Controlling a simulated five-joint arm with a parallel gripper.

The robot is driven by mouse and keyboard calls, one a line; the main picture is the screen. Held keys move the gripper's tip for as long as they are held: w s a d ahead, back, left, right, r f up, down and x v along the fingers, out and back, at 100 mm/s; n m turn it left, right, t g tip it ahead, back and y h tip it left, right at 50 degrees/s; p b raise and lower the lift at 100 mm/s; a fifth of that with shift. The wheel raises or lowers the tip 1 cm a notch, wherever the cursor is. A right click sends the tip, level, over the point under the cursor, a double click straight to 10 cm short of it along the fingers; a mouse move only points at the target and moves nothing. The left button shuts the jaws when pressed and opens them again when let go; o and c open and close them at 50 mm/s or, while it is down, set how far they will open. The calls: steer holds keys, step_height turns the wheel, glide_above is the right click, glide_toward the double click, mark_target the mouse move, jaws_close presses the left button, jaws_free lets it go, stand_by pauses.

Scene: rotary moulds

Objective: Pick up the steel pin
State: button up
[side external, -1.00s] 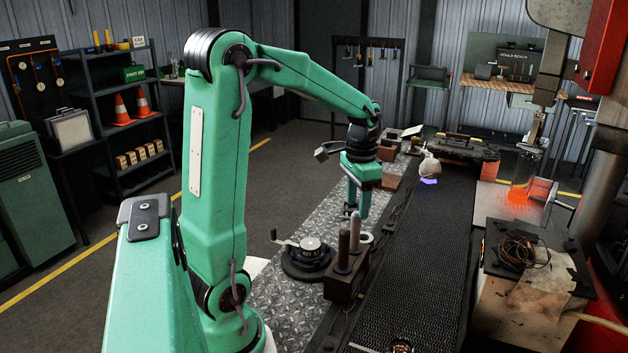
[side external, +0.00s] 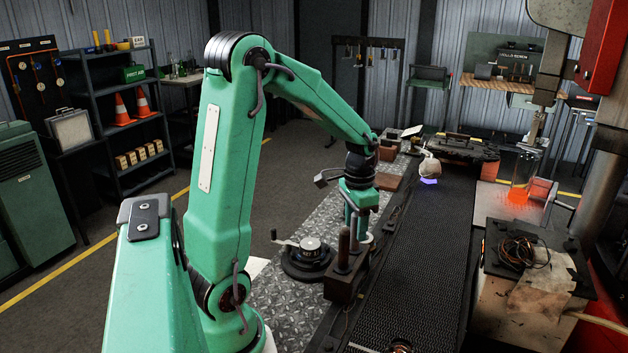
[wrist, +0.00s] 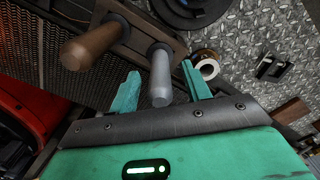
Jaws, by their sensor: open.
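The steel pin (wrist: 161,78) is a grey rod with a rounded end. It stands in a dark block (side external: 342,288) beside a brown pin (wrist: 92,47), which also shows in the side view (side external: 343,250). My gripper (wrist: 160,70) is open, with one finger on each side of the steel pin in the wrist view. I see no clear contact between the fingers and the pin. In the side view my gripper is low over the block, and its fingers partly hide the steel pin.
A pale ring (wrist: 207,67) lies close to the right finger. A round dark fixture with a crank (side external: 308,254) stands left of the block on the diamond plate (side external: 268,310). A mesh conveyor (side external: 425,250) runs along the right. A glowing orange piece (side external: 518,196) is farther right.

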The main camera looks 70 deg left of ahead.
steer(key=shift+f, duration=0.85)
jaws_close()
steer(key=shift+r, duration=0.15)
step_height(320, 180, up, 10)
steer(key=shift+f, duration=0.1)
stand_by(0.5)
stand_by(0.4)
